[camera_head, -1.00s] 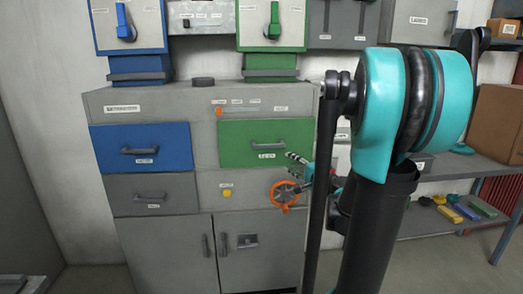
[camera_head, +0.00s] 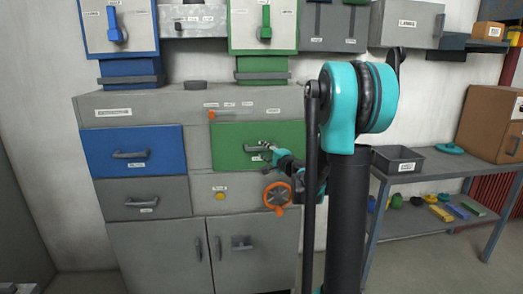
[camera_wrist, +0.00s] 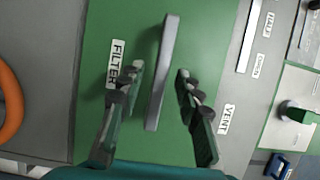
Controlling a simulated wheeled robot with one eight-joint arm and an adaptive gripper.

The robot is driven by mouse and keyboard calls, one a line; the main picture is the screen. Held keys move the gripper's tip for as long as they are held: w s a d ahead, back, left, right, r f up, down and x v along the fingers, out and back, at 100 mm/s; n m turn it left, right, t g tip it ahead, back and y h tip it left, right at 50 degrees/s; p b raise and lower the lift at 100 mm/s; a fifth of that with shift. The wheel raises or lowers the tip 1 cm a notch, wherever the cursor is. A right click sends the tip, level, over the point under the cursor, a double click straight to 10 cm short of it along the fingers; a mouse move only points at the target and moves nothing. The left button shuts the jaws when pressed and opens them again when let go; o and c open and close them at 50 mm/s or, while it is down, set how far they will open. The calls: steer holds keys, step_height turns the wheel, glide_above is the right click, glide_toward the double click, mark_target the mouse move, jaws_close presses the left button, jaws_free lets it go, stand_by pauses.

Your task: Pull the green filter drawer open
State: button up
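The green filter drawer (camera_head: 231,134) is in the upper right of the grey cabinet in the head view, its front flush with the cabinet. In the wrist view its green front (camera_wrist: 100,48) fills the middle, with a "FILTER" label. Its grey bar handle (camera_wrist: 162,75) stands between my gripper's two spread fingers. My gripper (camera_wrist: 159,72) is open, with a visible gap on each side of the handle. In the head view my gripper (camera_head: 268,150) is at the drawer front and partly covers the handle.
An orange valve wheel (camera_head: 277,196) sits below the green drawer. A blue drawer (camera_head: 108,142) is to the left, grey doors (camera_head: 162,255) below. A grey shelf unit (camera_head: 430,166) with a bin (camera_head: 398,163) stands right of my arm.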

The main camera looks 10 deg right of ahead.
steer(key=shift+x, duration=1.15)
steer(key=shift+c, duration=0.4)
jaws_close()
